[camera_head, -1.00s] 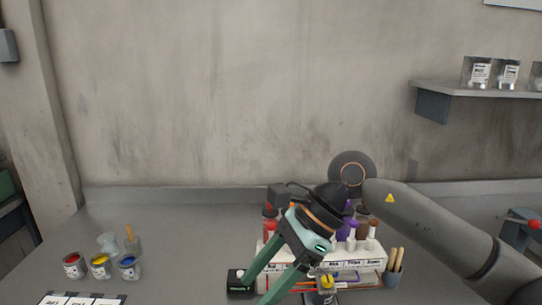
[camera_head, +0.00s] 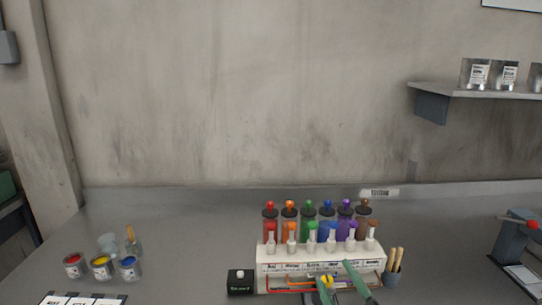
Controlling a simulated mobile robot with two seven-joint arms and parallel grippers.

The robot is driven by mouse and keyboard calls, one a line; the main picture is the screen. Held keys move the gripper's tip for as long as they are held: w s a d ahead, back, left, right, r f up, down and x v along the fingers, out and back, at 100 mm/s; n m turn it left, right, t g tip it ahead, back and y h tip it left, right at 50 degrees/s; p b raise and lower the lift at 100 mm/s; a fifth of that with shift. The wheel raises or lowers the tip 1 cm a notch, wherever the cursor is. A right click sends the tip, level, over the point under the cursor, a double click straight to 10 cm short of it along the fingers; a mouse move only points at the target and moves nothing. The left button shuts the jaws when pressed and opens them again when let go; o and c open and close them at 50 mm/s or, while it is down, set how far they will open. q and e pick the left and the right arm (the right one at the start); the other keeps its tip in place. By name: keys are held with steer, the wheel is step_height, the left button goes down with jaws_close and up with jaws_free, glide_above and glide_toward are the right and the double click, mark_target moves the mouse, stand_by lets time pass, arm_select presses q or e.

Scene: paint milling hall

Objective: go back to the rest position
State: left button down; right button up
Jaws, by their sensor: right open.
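My right gripper (camera_head: 335,272) shows only as two green fingers at the bottom edge, in front of the white rack (camera_head: 263,257). The fingers are apart, and I see nothing held between them. A small yellow thing (camera_head: 327,281) shows close to the left finger; I cannot tell whether they touch. The rest of my right arm is out of the picture. My left gripper is not in view.
Several coloured bottles (camera_head: 270,222) stand behind the rack. A small black box (camera_head: 240,283) is left of it, a brush cup (camera_head: 392,273) right. Paint pots (camera_head: 101,267) stand at the left. The grey table between is clear. A shelf (camera_head: 470,91) is at upper right.

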steer(key=s+d+f+m+g+h, duration=0.25)
steer(key=s+f+g, duration=0.2)
steer(key=f, duration=0.35)
steer(key=s+d+f+m+g+h, duration=0.1)
steer(key=s+d+f+m+g, duration=0.25)
steer(key=s+f, duration=0.3)
steer(key=s+d+f+m+g, duration=0.1)
steer(key=s+f+g, duration=0.25)
steer(key=s, duration=0.45)
steer(key=s+d+f+m+g, duration=0.2)
steer(key=s+f+g, duration=0.1)
steer(key=s+f, duration=0.3)
steer(key=w+a+f+t+y+b, duration=0.1)
steer(key=a+f+t, duration=0.1)
steer(key=f, duration=0.4)
steer(key=w+a+f+t+y+b, duration=0.1)
steer(key=w+a+f+t, duration=0.1)
steer(key=f+t, duration=0.2)
step_height(320, 180, down, 2)
steer(key=shift+w+a+f+n+y, duration=0.25)
steer(key=shift+a+n+y, duration=0.05)
steer(key=shift+y, duration=0.05)
steer(key=shift+c, duration=0.3)
